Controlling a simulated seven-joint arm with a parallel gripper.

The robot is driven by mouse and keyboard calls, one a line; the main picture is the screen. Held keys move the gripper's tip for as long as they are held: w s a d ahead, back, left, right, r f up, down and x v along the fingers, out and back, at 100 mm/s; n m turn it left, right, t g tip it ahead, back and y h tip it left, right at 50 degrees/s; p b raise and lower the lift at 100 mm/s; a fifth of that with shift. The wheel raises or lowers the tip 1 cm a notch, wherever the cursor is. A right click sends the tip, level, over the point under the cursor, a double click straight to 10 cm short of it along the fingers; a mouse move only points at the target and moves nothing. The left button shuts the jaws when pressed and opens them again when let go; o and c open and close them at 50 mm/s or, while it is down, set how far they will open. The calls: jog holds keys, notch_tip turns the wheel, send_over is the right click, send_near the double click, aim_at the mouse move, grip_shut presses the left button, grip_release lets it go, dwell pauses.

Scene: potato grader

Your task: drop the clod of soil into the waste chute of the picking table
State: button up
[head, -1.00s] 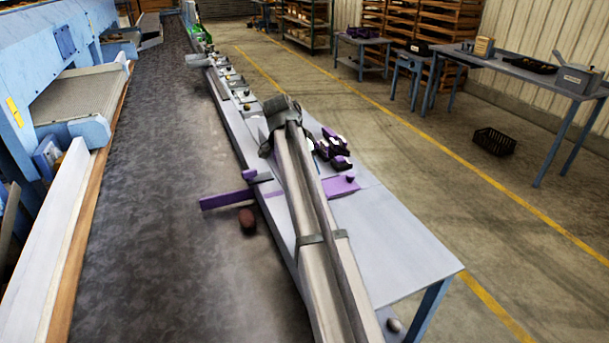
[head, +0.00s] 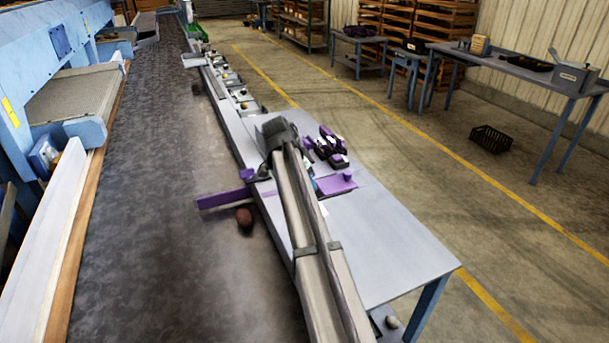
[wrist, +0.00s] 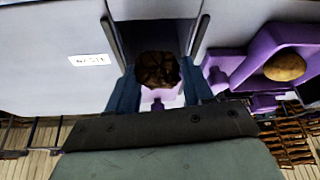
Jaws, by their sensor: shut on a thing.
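The clod of soil (wrist: 157,69) is dark brown and lumpy, and sits between the blue fingers of my gripper (wrist: 158,84) in the wrist view. The gripper is shut on it. Right by the clod in that view is the dark opening of the waste chute (wrist: 150,12), between two grey walls. A white label reading WASTE (wrist: 88,60) is on the grey panel to its left. The clod overlaps the opening in the picture; its height relative to the chute is unclear. In the head view my arm hides the clod and the chute mouth.
A purple bar (head: 222,200) reaches over the dark belt (head: 150,190), with a reddish-brown potato (head: 245,217) beside it. Purple and dark pieces (head: 328,148) stand on the grey table (head: 400,245). A purple holder (wrist: 252,62) with a tan potato (wrist: 285,67) is at right in the wrist view.

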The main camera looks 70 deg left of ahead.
dwell(0.4)
jog(key=o, duration=1.1)
jog(key=shift+o, duration=0.5)
jog(key=shift+o, duration=1.3)
jog(key=shift+r, duration=0.1)
jog(key=shift+r, duration=3.4)
